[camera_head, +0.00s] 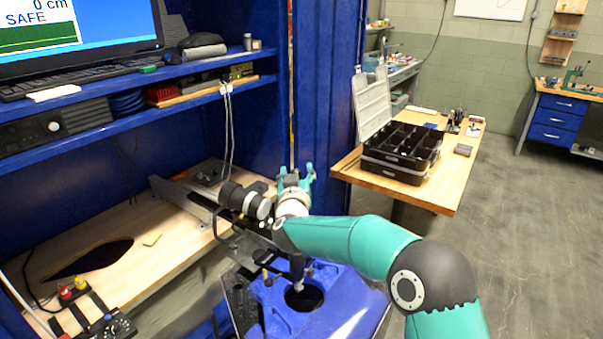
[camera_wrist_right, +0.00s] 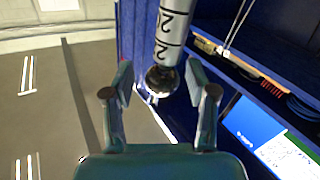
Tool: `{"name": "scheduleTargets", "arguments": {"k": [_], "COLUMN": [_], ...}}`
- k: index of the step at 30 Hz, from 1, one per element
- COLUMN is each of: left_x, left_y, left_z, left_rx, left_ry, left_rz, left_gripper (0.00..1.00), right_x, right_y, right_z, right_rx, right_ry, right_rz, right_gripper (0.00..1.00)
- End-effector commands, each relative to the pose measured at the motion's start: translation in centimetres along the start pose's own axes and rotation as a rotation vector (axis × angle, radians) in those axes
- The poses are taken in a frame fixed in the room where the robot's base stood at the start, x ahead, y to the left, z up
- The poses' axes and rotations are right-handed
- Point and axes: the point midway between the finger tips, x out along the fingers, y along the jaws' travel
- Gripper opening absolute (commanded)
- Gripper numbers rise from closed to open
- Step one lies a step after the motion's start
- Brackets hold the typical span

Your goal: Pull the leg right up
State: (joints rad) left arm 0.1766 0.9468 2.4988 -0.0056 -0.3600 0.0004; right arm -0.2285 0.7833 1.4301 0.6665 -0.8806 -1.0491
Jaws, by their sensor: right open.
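My right gripper (camera_head: 297,174) shows teal fingers beyond the grey wrist, above the bench's right end. In the right wrist view the gripper (camera_wrist_right: 160,75) is open, one finger on each side of a grey tube with black number marks (camera_wrist_right: 174,30), which looks like the leg. The tube's dark, shiny rounded end lies between the fingertips in the picture; I cannot tell whether they touch it. In the head view I cannot make the tube out for certain. A black cylindrical unit (camera_head: 245,200) lies just left of my right wrist. My left gripper is not in view.
A blue housing with a round dark hole (camera_head: 303,297) is below my right forearm. The wooden bench (camera_head: 130,240), with a dark cutout, is at left under blue shelves (camera_head: 110,128). A table with a black compartment case (camera_head: 402,150) stands behind at right. Floor is clear at far right.

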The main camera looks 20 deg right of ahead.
Motion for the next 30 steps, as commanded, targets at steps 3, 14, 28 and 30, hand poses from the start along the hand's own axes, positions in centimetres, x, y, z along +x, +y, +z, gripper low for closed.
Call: {"name": "scheduleTargets", "arguments": {"k": [3, 14, 28, 30], "left_x": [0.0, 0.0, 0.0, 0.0], "left_y": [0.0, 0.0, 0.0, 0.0], "left_z": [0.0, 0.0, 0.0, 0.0], "left_rx": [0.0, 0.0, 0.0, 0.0], "left_ry": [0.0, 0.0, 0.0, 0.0], "left_rz": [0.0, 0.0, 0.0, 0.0], "left_gripper": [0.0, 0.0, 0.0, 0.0], "right_x": [-0.1, -3.8, -11.3, -11.7], "right_y": [-0.1, -0.2, -0.1, -0.1], "right_z": [0.2, 0.1, 0.1, 0.1], "right_rx": [-0.001, -0.002, 0.001, 0.0], "right_ry": [-0.003, -0.003, 0.0, -0.001], "right_rz": [-0.001, -0.005, -0.002, -0.001], "right_gripper": [0.57, 0.57, 0.57, 0.57]}}
